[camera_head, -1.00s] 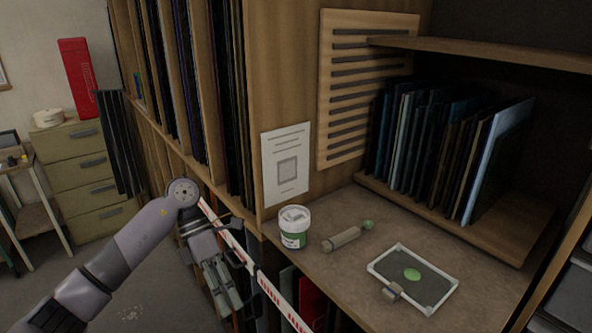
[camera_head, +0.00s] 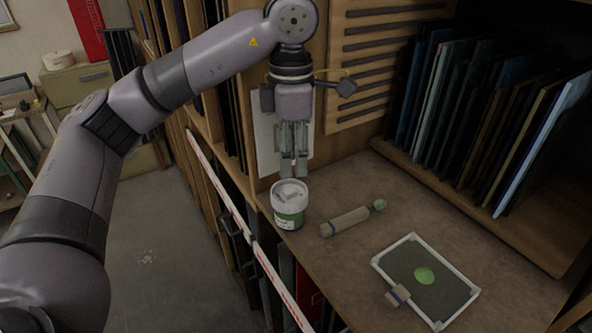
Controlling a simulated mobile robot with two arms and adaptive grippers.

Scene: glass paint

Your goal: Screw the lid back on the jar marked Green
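A white jar with a green label (camera_head: 288,212) stands upright at the shelf's left front edge. Its top is white with a raised grey-white shape; I cannot tell whether this is a seated lid, and the label text is too small to read. My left gripper (camera_head: 294,174) points down just above the jar, its fingertips close together, with nothing seen between them. The tips appear a little above the jar top, apart from it. No separate lid shows elsewhere on the shelf. My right gripper is not in view.
A beige-handled tool with a green tip (camera_head: 350,220) lies right of the jar. A white-framed dark panel with a green spot (camera_head: 456,309) lies nearer the front. Upright glass sheets (camera_head: 480,130) stand behind. A red-and-white strip (camera_head: 232,208) runs along the shelf front.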

